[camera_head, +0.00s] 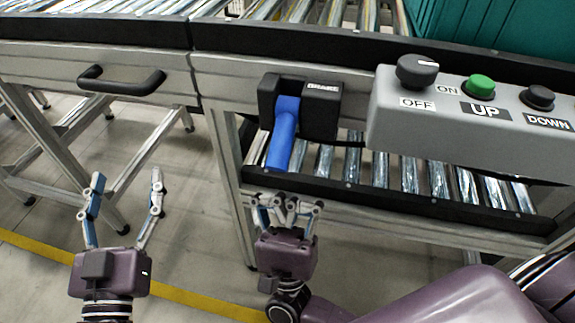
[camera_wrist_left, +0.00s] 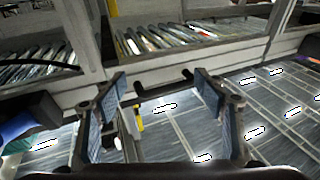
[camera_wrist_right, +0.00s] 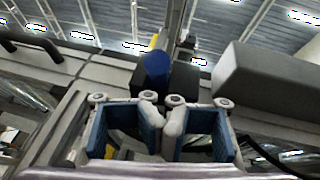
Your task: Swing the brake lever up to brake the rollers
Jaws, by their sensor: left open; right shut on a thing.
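The blue brake lever (camera_head: 283,132) hangs down and slightly left from its black bracket (camera_head: 319,111), marked BRAKE, on the conveyor's side rail. Its round blue end also shows in the right wrist view (camera_wrist_right: 156,66). My right gripper (camera_head: 286,208) is below the lever's lower end. Its fingers are drawn together, and I see nothing between them; the lever appears beyond them (camera_wrist_right: 163,112). Whether they touch it I cannot tell. My left gripper (camera_head: 126,182) is open and empty, left of the lever and below the rail; its spread fingers show in the left wrist view (camera_wrist_left: 165,100).
A grey control box (camera_head: 470,125) with a knob and UP and DOWN buttons juts out right of the bracket. A black handle (camera_head: 121,82) is on the left rail. Lower rollers (camera_head: 408,174) lie behind my right gripper. Open floor is around my left gripper.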

